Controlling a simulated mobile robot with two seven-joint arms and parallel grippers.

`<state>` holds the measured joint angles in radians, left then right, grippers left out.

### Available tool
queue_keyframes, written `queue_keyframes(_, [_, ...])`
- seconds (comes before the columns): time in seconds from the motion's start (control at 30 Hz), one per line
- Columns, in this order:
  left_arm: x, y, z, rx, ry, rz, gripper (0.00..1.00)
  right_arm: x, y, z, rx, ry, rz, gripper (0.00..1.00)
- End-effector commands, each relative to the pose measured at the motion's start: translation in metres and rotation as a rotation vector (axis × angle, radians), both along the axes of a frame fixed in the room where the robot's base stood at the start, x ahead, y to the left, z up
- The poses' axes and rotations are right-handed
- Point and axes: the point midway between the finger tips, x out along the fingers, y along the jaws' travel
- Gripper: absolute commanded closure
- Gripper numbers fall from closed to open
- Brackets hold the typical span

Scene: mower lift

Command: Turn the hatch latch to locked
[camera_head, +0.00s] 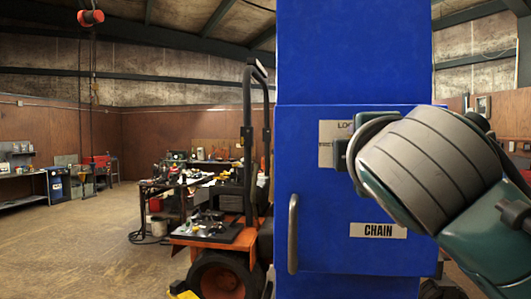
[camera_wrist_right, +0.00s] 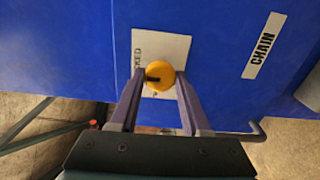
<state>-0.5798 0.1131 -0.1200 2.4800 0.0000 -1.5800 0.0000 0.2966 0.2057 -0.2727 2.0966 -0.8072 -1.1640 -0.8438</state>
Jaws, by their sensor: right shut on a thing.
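The blue hatch (camera_head: 330,250) carries a pale label plate (camera_head: 327,145) with "LOC" readable before my right arm hides the rest. In the right wrist view the plate (camera_wrist_right: 176,48) shows letters ending in "KED" along its left edge. The round yellow latch knob (camera_wrist_right: 167,70) sits on this plate, with a black mark pointing left, towards the lettered edge. My right gripper (camera_wrist_right: 161,74) is shut on the knob, one finger at each side. In the head view my right wrist hides the knob and fingers. My left gripper is not in view.
A vertical grey handle (camera_head: 292,233) stands out from the hatch's left side. A "CHAIN" label (camera_head: 378,230) is below the plate. An orange mower (camera_head: 222,262) stands just left of the blue column (camera_head: 350,50). Open floor (camera_head: 75,235) lies at far left.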

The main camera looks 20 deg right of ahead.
Motion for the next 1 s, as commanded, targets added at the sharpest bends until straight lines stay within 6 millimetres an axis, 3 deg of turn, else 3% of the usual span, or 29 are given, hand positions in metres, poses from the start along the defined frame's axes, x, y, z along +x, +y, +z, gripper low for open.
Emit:
queue_keyframes(0.63, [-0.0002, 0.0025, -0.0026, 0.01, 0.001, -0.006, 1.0, 0.0001, -0.0003, 0.0, 0.041, -0.024, -0.001, 1.0])
queue_keyframes(0.67, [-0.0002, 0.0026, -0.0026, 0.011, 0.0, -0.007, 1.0, 0.0001, -0.0003, 0.0, 0.041, -0.024, -0.001, 0.5])
queue_keyframes(0.9, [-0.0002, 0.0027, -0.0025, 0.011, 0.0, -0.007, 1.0, 0.0001, 0.0, 0.0001, 0.038, -0.024, 0.0, 0.24])
queue_keyframes(1.0, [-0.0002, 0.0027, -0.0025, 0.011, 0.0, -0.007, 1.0, 0.0001, 0.0, 0.0001, 0.038, -0.024, 0.0, 0.24])
